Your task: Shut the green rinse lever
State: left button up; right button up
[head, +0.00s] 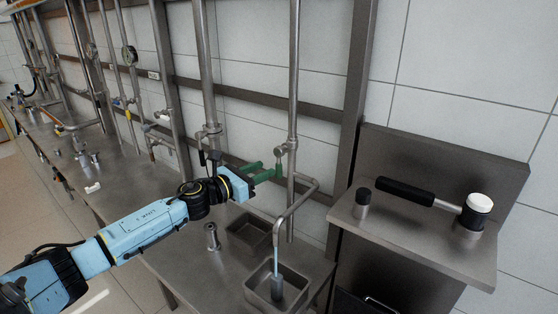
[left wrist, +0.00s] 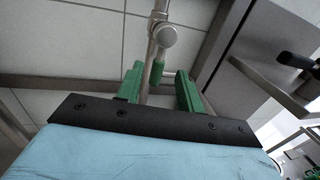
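The green rinse lever (left wrist: 157,73) shows in the left wrist view below a round steel valve body (left wrist: 165,35) on a vertical pipe. In the head view the lever (head: 279,166) is a small green piece beside the pipe, partly hard to separate from my green fingers. My left gripper (head: 266,171) reaches it from the left. In the left wrist view my left gripper (left wrist: 159,80) is open, with one green finger on each side of the lever and gaps showing between. A pale blue stream (head: 276,260) runs from the spout. My right gripper is out of view.
Another recessed basin (head: 232,231) lies behind. A raised steel shelf (head: 405,237) at right holds a black-handled mallet (head: 478,206). A small cylinder (head: 211,237) stands on the bench.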

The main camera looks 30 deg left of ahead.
aim_at(279, 162)
pick_arm(q)
jog(key=shift+p+x, duration=0.5)
jog(key=shift+x, duration=3)
jog(key=shift+c, duration=0.5)
grip_shut()
